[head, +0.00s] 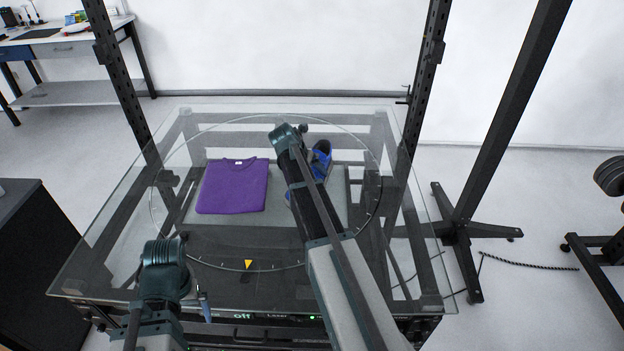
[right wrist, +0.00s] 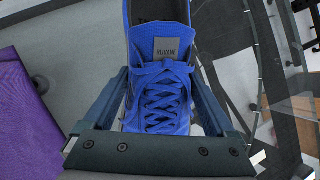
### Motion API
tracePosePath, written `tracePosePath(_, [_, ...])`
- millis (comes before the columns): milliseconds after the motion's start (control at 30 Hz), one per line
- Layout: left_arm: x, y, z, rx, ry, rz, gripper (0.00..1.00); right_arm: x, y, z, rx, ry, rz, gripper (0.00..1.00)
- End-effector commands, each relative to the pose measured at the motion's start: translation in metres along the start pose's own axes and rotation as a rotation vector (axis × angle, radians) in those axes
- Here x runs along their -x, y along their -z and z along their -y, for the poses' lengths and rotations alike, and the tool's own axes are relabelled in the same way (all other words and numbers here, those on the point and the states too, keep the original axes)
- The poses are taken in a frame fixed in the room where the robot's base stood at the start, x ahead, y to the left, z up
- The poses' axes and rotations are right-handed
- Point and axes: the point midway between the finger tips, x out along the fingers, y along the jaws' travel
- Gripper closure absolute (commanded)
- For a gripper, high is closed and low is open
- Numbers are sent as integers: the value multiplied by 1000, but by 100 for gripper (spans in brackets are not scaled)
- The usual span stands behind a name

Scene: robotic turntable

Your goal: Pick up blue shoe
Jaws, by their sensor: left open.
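The blue shoe (head: 321,163) with dark lining stands on the grey centre of the glass turntable (head: 228,121), partly hidden behind my right arm in the head view. In the right wrist view the shoe (right wrist: 160,90) shows its laces and tongue label between the two fingers of my right gripper (right wrist: 160,75). One finger is on each side, close against the shoe; whether they press on it I cannot tell. In the head view my right gripper is mostly hidden by its arm. My left gripper (head: 204,304) is open, small and partly hidden near the table's front edge, away from the shoe.
A folded purple shirt (head: 232,186) lies left of the shoe; it also shows at the left in the right wrist view (right wrist: 28,125). Black uprights (head: 422,80) stand at the table's back corners. A yellow marker (head: 248,264) lies at the dial's front.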

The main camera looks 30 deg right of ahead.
Motion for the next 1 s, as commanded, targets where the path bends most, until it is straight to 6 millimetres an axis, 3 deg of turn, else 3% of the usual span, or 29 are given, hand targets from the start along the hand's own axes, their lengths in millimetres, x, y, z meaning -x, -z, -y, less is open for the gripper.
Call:
tracePosePath(33, [0, 0, 0, 0, 0, 0, 0, 0, 0, 0, 0, 0, 0, 47])
tracePosePath(333, [0, 0, 0, 0, 0, 0, 0, 0, 0, 0, 0, 0, 1, 99])
tracePosePath(667, [3, 0, 0, 0, 0, 0, 0, 2, -2, 0, -1, 0, 1, 99])
tracePosePath(1000, [24, -1, 2, 0, 0, 0, 0, 20, -13, 3, 0, 0, 1, 99])
